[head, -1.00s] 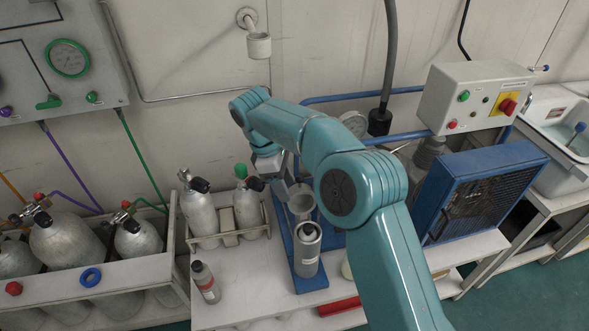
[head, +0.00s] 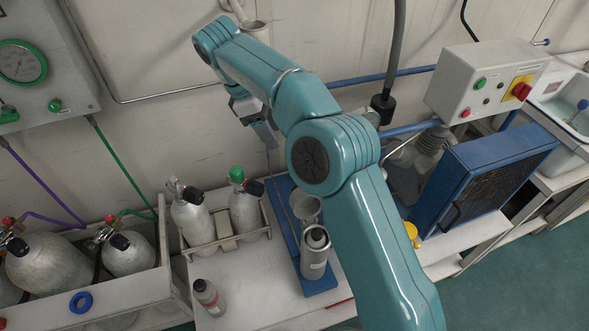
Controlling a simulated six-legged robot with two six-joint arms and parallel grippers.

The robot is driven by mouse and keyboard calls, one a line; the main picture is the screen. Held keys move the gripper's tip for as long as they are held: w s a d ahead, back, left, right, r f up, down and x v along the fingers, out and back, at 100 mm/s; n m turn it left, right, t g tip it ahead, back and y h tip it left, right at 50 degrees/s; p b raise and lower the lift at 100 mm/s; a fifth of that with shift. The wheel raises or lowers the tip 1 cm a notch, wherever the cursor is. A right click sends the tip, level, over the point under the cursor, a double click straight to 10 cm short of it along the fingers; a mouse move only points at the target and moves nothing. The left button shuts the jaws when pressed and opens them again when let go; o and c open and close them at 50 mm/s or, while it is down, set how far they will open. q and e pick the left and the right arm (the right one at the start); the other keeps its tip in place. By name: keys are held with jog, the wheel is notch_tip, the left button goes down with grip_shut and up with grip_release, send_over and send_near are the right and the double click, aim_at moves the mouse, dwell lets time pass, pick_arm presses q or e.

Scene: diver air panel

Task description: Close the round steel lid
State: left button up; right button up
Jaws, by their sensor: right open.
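A grey metal canister (head: 314,262) stands upright on a blue stand (head: 284,210), left of my right arm. Its round top shows a pale ring with a darker centre. A round grey steel piece (head: 305,206), which looks like the raised lid, shows just behind the canister top. I cannot clearly tell how it is hinged. My right gripper (head: 262,128) is open and empty, above and behind the canister near the wall, fingers pointing down and apart from the lid. My right arm hides the area right of the canister. My left gripper is out of view.
Two small cylinders stand in a rack (head: 228,242) left of the stand. A small bottle (head: 209,298) stands on the white bench in front of the rack. A blue-framed radiator (head: 483,180) and a control box (head: 488,88) are at right. Large tanks (head: 50,262) sit at left.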

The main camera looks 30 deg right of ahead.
jog(key=b, duration=0.3)
send_near(305, 197)
jog(key=w+d+r, duration=0.1)
jog(key=w+r, duration=0.2)
jog(key=b+x, duration=0.1)
jog(key=x, duration=0.7)
jog(key=shift+s+d, duration=0.1)
jog(key=shift+d, duration=0.1)
jog(key=shift+s+f, duration=0.1)
jog(key=shift+s, duration=0.15)
jog(key=shift+w+f, duration=0.1)
jog(key=shift+w, duration=0.05)
grip_shut()
